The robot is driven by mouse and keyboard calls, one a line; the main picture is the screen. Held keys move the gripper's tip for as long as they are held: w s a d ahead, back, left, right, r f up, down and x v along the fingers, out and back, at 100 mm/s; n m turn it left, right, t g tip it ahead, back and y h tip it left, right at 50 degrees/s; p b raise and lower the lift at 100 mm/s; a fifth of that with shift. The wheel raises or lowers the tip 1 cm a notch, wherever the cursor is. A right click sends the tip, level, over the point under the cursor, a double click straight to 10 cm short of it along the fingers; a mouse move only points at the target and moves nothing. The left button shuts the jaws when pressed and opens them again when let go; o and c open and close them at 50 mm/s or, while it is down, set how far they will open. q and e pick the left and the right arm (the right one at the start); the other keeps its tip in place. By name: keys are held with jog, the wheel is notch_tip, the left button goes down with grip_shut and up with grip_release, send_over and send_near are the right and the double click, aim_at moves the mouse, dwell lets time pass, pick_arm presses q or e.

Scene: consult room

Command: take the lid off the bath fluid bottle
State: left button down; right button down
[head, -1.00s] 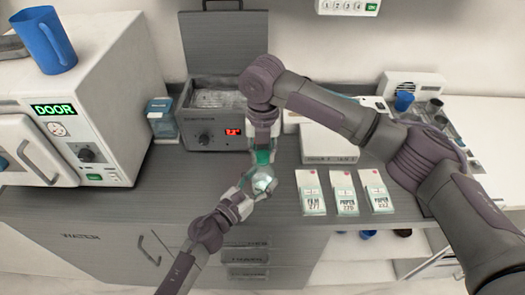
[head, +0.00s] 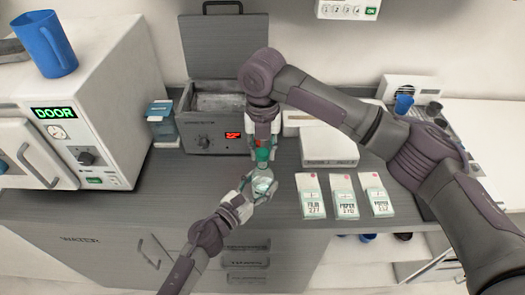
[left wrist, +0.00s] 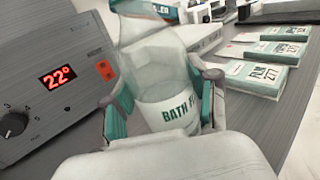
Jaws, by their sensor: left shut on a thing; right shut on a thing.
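The bath fluid bottle (head: 264,186) is a clear bottle with a white label, partly readable in the left wrist view (left wrist: 168,110). My left gripper (head: 257,190) is shut around its lower body and holds it in front of the water bath. The bottle looks slightly tilted in the left wrist view. My right gripper (head: 263,150) comes down from above and is shut at the top of the bottle. The lid is hidden between its teal-padded fingers. I cannot tell whether the lid is still touching the neck.
The water bath (head: 208,134) with its raised cover and red 22° display stands behind. A white oven-like unit (head: 95,85) labelled DOOR is at left, with a blue jug (head: 45,42) on top. Several film and paper packets (head: 344,196) lie to the right on the grey counter.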

aim_at(263, 152)
jog(key=shift+r, duration=0.1)
jog(key=shift+r, duration=1.95)
pick_arm(q)
jog(key=shift+c, duration=1.2)
grip_release()
